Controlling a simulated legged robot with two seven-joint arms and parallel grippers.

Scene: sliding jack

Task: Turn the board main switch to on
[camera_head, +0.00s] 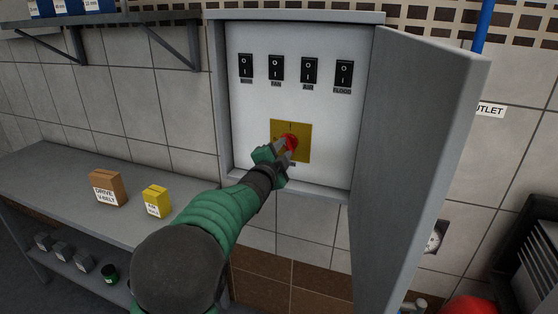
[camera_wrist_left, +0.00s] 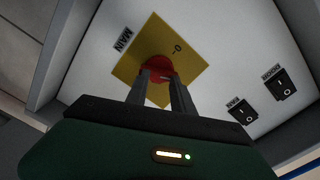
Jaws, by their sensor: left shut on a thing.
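The board main switch is a red rotary knob (camera_head: 291,141) on a yellow plate (camera_head: 304,131), low in the open wall cabinet. In the left wrist view the red knob (camera_wrist_left: 157,68) sits on the yellow plate (camera_wrist_left: 128,68) beside a "MAIN" label (camera_wrist_left: 124,40). My left gripper (camera_head: 284,150) reaches up to the knob and is shut on it; the two fingers (camera_wrist_left: 160,88) lie on either side of the knob's near part. The knob's exact pointing direction is hard to tell, as the fingers partly hide it. My right gripper is not in view.
A row of several black rocker switches (camera_head: 276,68) is above the plate. The cabinet door (camera_head: 410,150) stands open at right. A grey bench (camera_head: 110,217) at left holds a brown box (camera_head: 107,188) and a yellow box (camera_head: 157,201). A shelf (camera_head: 100,20) hangs upper left.

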